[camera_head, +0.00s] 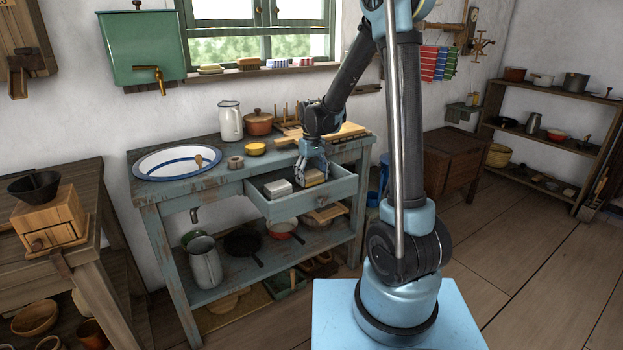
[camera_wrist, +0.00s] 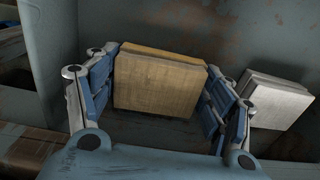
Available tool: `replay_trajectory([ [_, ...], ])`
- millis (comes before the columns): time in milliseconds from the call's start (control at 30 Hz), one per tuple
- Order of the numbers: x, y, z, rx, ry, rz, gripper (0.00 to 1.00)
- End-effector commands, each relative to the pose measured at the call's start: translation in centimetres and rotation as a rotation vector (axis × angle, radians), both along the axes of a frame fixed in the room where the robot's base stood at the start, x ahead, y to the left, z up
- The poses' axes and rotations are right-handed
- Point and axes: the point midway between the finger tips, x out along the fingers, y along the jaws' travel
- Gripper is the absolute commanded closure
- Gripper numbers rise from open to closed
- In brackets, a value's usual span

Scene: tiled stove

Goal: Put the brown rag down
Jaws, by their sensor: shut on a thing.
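The brown rag (camera_wrist: 160,84) is a folded, tan-brown block of cloth. In the wrist view it sits between the two blue fingers of my gripper (camera_wrist: 160,95), which are shut on its left and right sides. In the head view my gripper (camera_head: 312,172) reaches down into the open drawer (camera_head: 325,196) of the blue-grey washstand, with the rag (camera_head: 313,177) under its fingers. I cannot tell whether the rag touches the drawer floor. A light grey folded cloth (camera_head: 278,188) lies in the drawer beside it; it also shows right of my fingers in the wrist view (camera_wrist: 278,102).
The drawer's front and side walls stand close around my gripper. Pans and jugs stand on the shelf below. The floor at right is clear.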

Motion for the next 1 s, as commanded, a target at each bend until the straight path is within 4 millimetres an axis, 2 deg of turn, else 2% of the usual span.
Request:
replay_trajectory([
  [367, 0.0, -0.02, -0.38, 0.0, 0.0, 0.0, 0.6],
  [400, 0.0, -0.02, -0.38, 0.0, 0.0, 0.0, 0.19],
  [467, 0.01, -0.03, -0.37, 0.0, 0.0, 0.0, 0.06],
  [867, 0.04, -0.14, -0.33, 0.0, 0.0, -0.002, 0.06],
  [1000, 0.04, -0.16, 0.29, 0.0, 0.0, -0.002, 0.06],
])
